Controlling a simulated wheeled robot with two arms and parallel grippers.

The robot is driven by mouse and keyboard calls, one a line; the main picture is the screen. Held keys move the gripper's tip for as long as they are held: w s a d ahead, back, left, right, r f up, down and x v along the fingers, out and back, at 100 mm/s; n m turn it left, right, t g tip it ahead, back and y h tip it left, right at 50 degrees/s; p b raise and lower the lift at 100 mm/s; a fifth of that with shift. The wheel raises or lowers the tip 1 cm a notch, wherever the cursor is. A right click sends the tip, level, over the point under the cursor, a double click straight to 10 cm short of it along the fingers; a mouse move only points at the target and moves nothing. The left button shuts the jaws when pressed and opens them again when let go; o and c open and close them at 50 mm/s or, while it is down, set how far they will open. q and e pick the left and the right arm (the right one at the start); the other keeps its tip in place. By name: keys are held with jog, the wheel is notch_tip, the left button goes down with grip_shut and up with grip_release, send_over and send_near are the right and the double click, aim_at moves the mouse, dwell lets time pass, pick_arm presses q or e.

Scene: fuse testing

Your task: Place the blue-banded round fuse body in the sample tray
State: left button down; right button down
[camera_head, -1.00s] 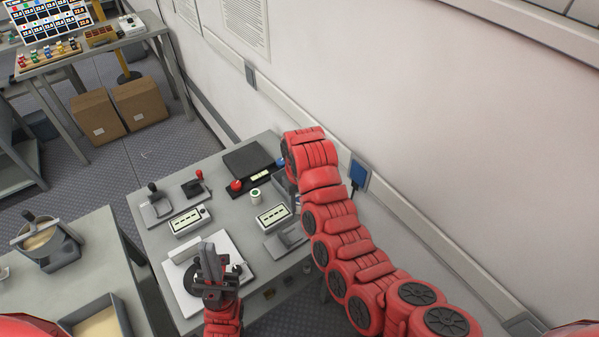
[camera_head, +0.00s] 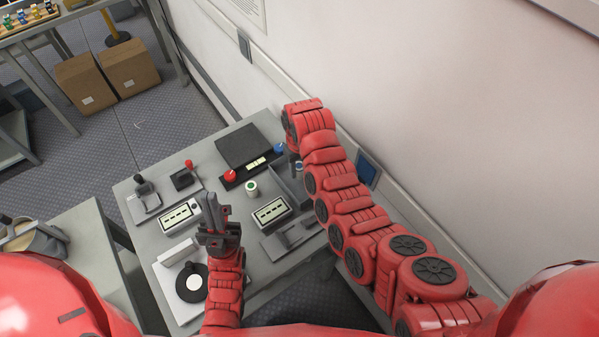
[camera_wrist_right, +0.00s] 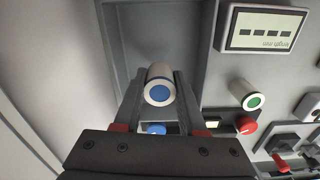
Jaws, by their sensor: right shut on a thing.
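My right gripper (camera_wrist_right: 158,98) is shut on the blue-banded round fuse body (camera_wrist_right: 160,84), a pale cylinder with a blue end facing the camera. In the right wrist view, the grey open tray (camera_wrist_right: 205,45) lies behind and below the fuse, and its visible floor is bare. I cannot tell whether the fuse touches the tray. In the head view, the tray (camera_head: 291,190) is partly hidden under my right arm. My left gripper (camera_head: 214,205) is away from the fuse, over the front part of the table; its finger gap is unclear.
A dark device with a red knob (camera_head: 230,176) and blue knob is at the back. The wall runs close behind my right arm.

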aim_at(299, 175)
jog(key=shift+s+f+p, duration=0.2)
jog(key=shift+f+p, duration=0.35)
jog(key=shift+f, duration=0.8)
jog(key=shift+w+f, duration=0.1)
jog(key=shift+f, duration=0.1)
jog(key=shift+f, duration=0.15)
jog(key=shift+c, duration=2.4)
grip_release()
